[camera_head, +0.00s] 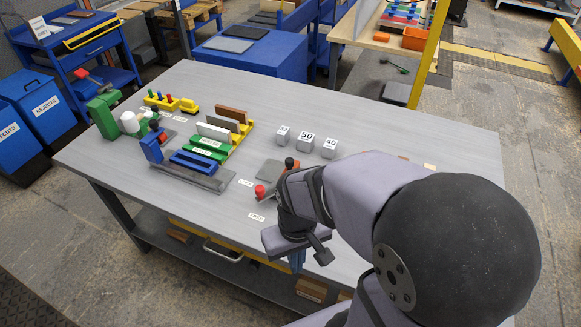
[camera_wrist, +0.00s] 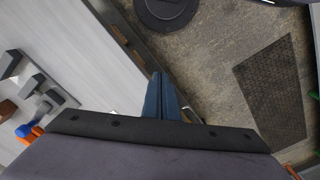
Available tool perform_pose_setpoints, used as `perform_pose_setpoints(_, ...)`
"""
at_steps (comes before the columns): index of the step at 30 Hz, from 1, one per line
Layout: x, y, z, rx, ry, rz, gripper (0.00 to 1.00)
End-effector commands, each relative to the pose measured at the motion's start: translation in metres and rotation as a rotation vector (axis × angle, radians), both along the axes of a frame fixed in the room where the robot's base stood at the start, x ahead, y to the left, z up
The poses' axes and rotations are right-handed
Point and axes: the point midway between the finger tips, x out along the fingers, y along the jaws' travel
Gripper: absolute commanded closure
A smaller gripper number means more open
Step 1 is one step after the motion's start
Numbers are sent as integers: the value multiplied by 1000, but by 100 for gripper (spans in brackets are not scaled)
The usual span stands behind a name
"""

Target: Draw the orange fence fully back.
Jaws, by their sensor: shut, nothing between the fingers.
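My gripper (camera_head: 297,262) hangs at the front edge of the grey table in the head view, with its blue fingers pointing down. In the wrist view the two fingers of my gripper (camera_wrist: 161,96) are together and empty, over the table edge and floor. A small orange part (camera_head: 296,163) shows beside a black knob, behind my wrist in the head view. It may be the orange fence; my arm hides most of that spot. An orange piece (camera_wrist: 37,130) also shows at the lower left of the wrist view, apart from my fingers; I cannot tell whether it is the fence.
A grey plate (camera_head: 271,169) and a red knob (camera_head: 260,191) are left of my wrist. Numbered grey blocks (camera_head: 306,139) stand behind. Green, yellow and blue fixtures (camera_head: 208,147) fill the table's left part. The table's right rear (camera_head: 440,140) is mostly clear.

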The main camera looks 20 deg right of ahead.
Motion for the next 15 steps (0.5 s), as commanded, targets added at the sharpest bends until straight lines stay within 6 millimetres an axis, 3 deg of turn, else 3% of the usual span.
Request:
perform_pose_setpoints(9,0,0,0,0,0,0,100)
perform_pose_setpoints(14,0,-4,3,0,1,-17,62)
perform_pose_setpoints(15,-2,-7,2,0,15,-30,59)
